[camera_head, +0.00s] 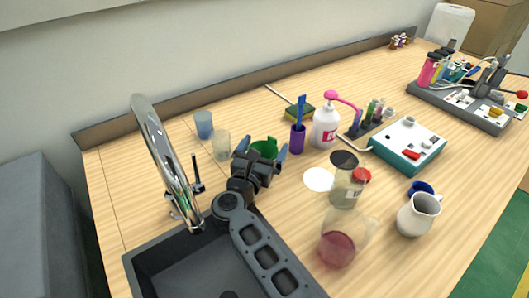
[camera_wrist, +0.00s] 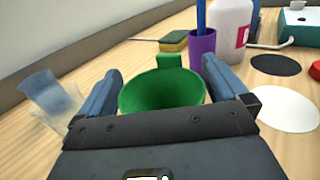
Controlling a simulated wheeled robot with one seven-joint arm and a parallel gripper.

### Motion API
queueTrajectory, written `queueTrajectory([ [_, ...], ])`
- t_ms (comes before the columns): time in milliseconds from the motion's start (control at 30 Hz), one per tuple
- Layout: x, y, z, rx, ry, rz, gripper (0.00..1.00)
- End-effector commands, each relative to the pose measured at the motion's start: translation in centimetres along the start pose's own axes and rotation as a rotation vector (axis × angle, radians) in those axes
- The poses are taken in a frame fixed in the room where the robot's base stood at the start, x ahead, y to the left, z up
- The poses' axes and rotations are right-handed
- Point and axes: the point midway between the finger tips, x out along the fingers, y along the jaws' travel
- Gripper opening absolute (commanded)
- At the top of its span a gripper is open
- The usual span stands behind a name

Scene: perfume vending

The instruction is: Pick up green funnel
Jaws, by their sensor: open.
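The green funnel (camera_wrist: 165,92) stands mouth-up on the wooden table, with a small tab at its back rim. In the head view the funnel (camera_head: 264,149) shows behind my gripper, partly hidden by it. My gripper (camera_head: 262,152) is open. In the wrist view its two blue-grey fingers (camera_wrist: 162,88) stand on the left and right of the funnel, with the funnel's mouth between them. A small gap seems to show on each side. The funnel's lower part is hidden by my gripper's body.
A purple cup (camera_head: 298,138) with a blue stick and a white pump bottle (camera_head: 325,128) stand to the right. Clear cups (camera_head: 204,125) stand to the left. A sink (camera_head: 205,268) with a tall faucet (camera_head: 165,160) is in front. A glass bottle (camera_head: 348,187) stands right of my arm.

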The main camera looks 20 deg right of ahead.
Motion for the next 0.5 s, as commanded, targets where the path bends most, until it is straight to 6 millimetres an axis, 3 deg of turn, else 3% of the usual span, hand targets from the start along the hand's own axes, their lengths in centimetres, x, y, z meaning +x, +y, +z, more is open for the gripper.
queueTrajectory([
  [67, -0.02, -0.01, -0.01, 0.000, 0.000, 0.000, 1.00],
  [500, -0.04, -0.01, -0.01, 0.000, 0.000, 0.000, 0.59],
])
